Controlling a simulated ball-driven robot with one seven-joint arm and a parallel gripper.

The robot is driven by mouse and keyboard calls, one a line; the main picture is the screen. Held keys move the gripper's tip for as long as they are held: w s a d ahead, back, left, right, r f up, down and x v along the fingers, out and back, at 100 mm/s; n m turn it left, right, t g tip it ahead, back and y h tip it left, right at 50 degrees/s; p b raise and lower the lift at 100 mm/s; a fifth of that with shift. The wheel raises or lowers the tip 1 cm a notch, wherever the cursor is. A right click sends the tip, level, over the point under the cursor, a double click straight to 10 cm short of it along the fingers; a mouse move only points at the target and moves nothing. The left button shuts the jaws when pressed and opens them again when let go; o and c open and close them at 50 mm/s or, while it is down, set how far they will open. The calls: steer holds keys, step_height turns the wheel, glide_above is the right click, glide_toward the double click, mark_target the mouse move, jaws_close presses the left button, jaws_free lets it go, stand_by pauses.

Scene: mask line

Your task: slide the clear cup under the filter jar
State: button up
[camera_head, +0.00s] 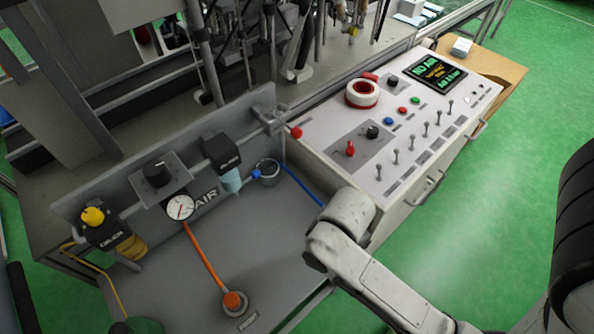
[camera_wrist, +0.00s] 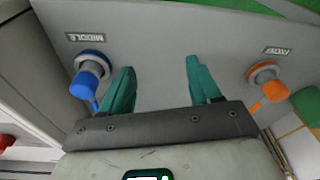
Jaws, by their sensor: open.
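What looks like the clear cup (camera_head: 268,169) stands on the grey bench near the back panel, beside a blue fitting (camera_head: 256,174). Two jars hang from the air units on the panel: a pale blue one (camera_head: 231,181) just left of the cup and an amber one (camera_head: 133,247) farther left. I cannot tell for sure which is the filter jar. My gripper (camera_wrist: 160,75) is open in the wrist view, with two green fingers apart and only bare grey surface between them. The cup and jars do not show there. In the head view my own arm hides the fingers.
A blue fitting (camera_wrist: 88,82) marked MIDDLE and an orange fitting (camera_wrist: 268,88) flank my fingers. An orange hose (camera_head: 205,260) runs from the gauge (camera_head: 180,207) to the bench. A control box (camera_head: 410,135) with switches and a tape roll stands right. The bench middle is clear.

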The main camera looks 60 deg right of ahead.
steer(key=o, duration=0.3)
steer(key=w+d+t, duration=0.1)
steer(key=w, duration=0.2)
steer(key=w+d+t+p, duration=0.1)
steer(key=w+d+t, duration=0.1)
steer(key=w, duration=0.1)
steer(key=w+d+t+p, duration=0.1)
steer(key=w+d, duration=0.1)
steer(key=w, duration=0.2)
steer(key=shift+d+t+y, duration=0.15)
steer(key=shift+t+y, duration=0.25)
steer(key=w+d+r+m+t+h+p, duration=0.1)
steer(key=w+d+t, duration=0.3)
steer(key=d, duration=0.4)
steer(key=shift+w+d+r+h+p, duration=0.3)
steer(key=shift+w+r+h, duration=0.2)
steer(key=shift+w, duration=0.2)
steer(key=b, duration=0.6)
glide_toward(262, 170)
steer(key=x, duration=0.3)
steer(key=shift+w+f, duration=0.15)
steer(key=shift+f, duration=0.25)
steer(key=shift+w+d+f+b, duration=0.1)
steer(key=shift+w+f+b, duration=0.2)
steer(key=shift+w+b, duration=0.35)
steer(key=shift+c, duration=0.2)
steer(key=c, duration=0.8)
